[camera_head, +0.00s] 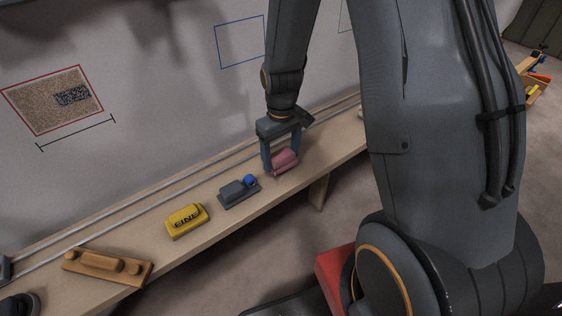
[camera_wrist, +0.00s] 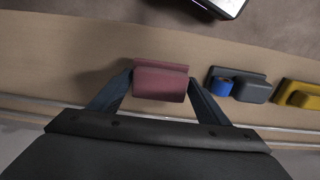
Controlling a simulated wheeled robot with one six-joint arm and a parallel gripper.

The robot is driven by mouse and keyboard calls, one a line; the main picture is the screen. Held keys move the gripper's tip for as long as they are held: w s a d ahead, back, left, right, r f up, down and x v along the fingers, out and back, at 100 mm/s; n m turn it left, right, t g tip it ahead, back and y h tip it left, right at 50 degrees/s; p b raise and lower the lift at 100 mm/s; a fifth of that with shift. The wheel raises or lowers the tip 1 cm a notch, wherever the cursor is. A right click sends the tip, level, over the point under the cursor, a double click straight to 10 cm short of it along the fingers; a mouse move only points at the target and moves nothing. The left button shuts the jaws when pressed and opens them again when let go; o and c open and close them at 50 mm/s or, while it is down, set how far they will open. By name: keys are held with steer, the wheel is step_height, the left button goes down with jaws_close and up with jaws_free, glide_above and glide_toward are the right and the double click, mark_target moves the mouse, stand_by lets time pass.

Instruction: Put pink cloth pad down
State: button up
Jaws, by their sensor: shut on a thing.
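The pink cloth pad (camera_head: 285,160) is a small dusky-pink block at the long wooden shelf (camera_head: 232,222). My gripper (camera_head: 280,165) points down and is shut on it, one finger on each side. In the wrist view the pad (camera_wrist: 161,80) sits between the two fingertips (camera_wrist: 162,84). The pad is at or just above the shelf top; I cannot tell whether it touches. Part of the pad is hidden behind a finger in the head view.
Left of the pad on the shelf are a grey block with a blue knob (camera_head: 237,190), a yellow block (camera_head: 186,220) and a wooden plane-like tool (camera_head: 108,266). Rails run along the wall side. A red-framed patch (camera_head: 52,100) is on the wall. Bare shelf lies right of the pad.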

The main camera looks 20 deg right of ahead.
mark_target(281, 154)
steer(key=shift+f, duration=1.2)
steer(key=shift+f, duration=0.1)
steer(key=o, duration=0.9)
step_height(281, 154, up, 12)
steer(key=shift+f, duration=0.1)
steer(key=shift+s+d+r+p, duration=0.1)
steer(key=shift+r+p, duration=0.2)
steer(key=s+d+r+m, duration=0.2)
steer(key=s, duration=0.3)
steer(key=s+d+r+m, duration=0.2)
steer(key=s+r, duration=0.1)
steer(key=s, duration=0.3)
steer(key=s+d+r+m, duration=0.2)
steer(key=s+d, duration=0.1)
steer(key=s, duration=0.3)
steer(key=shift+s+d+r, duration=0.1)
steer(key=shift+r, duration=0.15)
